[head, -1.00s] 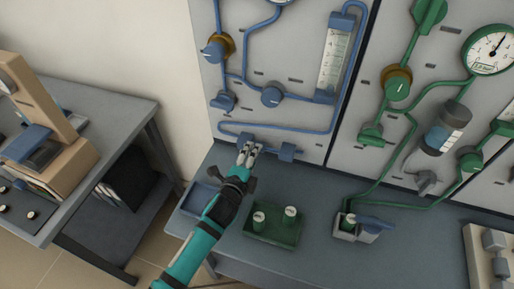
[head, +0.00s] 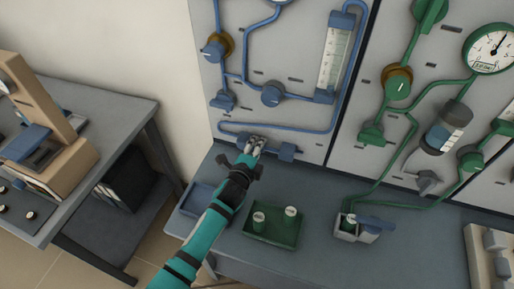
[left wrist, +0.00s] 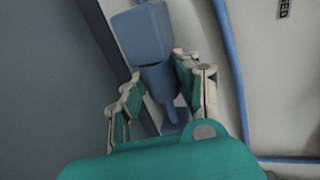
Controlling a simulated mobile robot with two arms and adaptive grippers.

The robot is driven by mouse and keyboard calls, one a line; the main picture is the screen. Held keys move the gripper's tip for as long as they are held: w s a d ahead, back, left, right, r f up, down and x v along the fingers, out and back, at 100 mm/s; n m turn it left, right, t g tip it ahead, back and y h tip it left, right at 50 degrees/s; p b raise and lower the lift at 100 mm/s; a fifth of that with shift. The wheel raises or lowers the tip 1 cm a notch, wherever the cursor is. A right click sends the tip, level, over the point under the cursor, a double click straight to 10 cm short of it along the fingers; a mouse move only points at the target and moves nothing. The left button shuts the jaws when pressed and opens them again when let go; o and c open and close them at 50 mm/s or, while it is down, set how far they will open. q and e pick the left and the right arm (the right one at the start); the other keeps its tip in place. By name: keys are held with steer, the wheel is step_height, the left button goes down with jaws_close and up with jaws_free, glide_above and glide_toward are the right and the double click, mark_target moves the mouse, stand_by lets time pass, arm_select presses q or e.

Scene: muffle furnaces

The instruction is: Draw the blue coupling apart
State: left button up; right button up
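The blue coupling lies at the foot of the blue pipe panel, just above the bench. In the head view its left block (head: 247,139) is partly hidden by my left gripper (head: 256,146), and a right blue block (head: 288,152) shows beyond it. In the left wrist view the blue block (left wrist: 141,35) and its tapered stem (left wrist: 157,80) run between the two fingers of my left gripper (left wrist: 158,82). The fingers stand on either side of the stem. A strip of pale panel shows between the left finger and the stem, so the gripper looks open. My right gripper is out of view.
A green pipe panel is at right. A side table (head: 115,120) is at left.

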arm_select(q)
jaws_close()
steer(key=d, duration=0.1)
steer(key=s+d, duration=0.1)
steer(key=d, duration=0.1)
steer(key=shift+d+b, duration=0.15)
steer(key=shift+b, duration=0.2)
steer(key=o, duration=0.8)
jaws_free()
steer(key=shift+s, duration=0.25)
glide_toward(269, 150)
steer(key=v, duration=0.2)
steer(key=shift+s, duration=0.35)
